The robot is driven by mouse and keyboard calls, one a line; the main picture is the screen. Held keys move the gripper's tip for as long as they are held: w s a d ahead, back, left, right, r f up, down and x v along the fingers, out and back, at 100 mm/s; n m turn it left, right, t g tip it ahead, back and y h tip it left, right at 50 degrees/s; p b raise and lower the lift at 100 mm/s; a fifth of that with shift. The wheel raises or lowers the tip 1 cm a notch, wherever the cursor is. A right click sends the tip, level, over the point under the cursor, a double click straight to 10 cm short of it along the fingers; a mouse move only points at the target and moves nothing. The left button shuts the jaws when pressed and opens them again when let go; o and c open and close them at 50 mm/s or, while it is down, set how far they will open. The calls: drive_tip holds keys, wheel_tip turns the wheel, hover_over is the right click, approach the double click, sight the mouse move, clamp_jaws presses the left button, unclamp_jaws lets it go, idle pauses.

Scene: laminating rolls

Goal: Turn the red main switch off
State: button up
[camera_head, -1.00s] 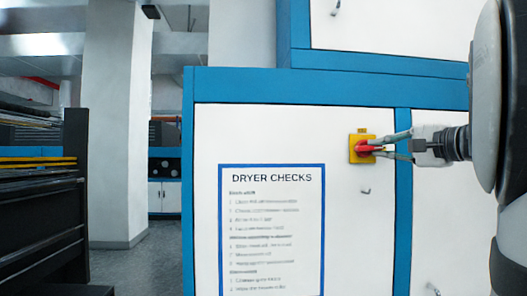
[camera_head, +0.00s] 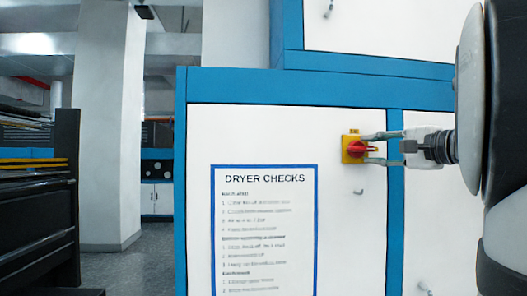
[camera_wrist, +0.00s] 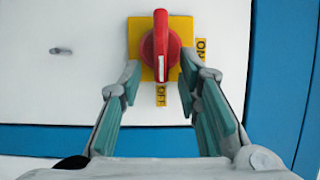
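The red main switch (camera_head: 357,148) sits on a yellow plate (camera_head: 347,157) on the white cabinet panel. In the wrist view its red handle (camera_wrist: 160,30) is upright, and its white line points down at the OFF label (camera_wrist: 160,95). The ON label (camera_wrist: 201,48) is to the right of the handle. My gripper (camera_head: 368,149) is open in front of the switch. In the wrist view my gripper (camera_wrist: 159,74) has one finger on each side of the handle's lower end, with gaps between. It holds nothing.
The cabinet has blue frame bars (camera_head: 396,215), one just right of the switch. A small hook (camera_head: 358,192) sticks out below the switch. A DRYER CHECKS sheet (camera_head: 264,235) is on the panel. A dark rack (camera_head: 65,200) stands at the left.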

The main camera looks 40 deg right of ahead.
drive_tip(key=s+a, duration=0.2)
drive_tip(key=s, duration=1)
drive_tip(key=shift+w+f, duration=0.1)
drive_tip(key=w+a+f+n+g+y, duration=0.5)
drive_tip(key=a+f, duration=0.3)
drive_tip(key=a, duration=0.4)
drive_tip(key=w+a+f+n+g+y, duration=0.35)
drive_tip(key=w+a+f, duration=0.3)
drive_tip(key=a, duration=0.65)
drive_tip(key=s+a+f+n+g+y, duration=0.1)
drive_tip(key=s+a+f+n+g, duration=0.2)
drive_tip(key=a+f, duration=0.45)
drive_tip(key=s+a+f+n+g+h, duration=0.25)
drive_tip(key=s+f+n, duration=0.2)
drive_tip(key=f, duration=0.25)
drive_tip(key=s+a+f+n+g+h, duration=0.2)
drive_tip(key=s+a+f+n+h, duration=0.2)
drive_tip(key=s+f, duration=0.2)
wheel_tip(320, 180, up, 14)
drive_tip(key=t+p, duration=0.2)
drive_tip(key=p, duration=1)
drive_tip(key=shift+w+d+r, duration=0.2)
drive_tip(key=shift+w+d, duration=0.2)
drive_tip(key=shift+w, duration=0.05)
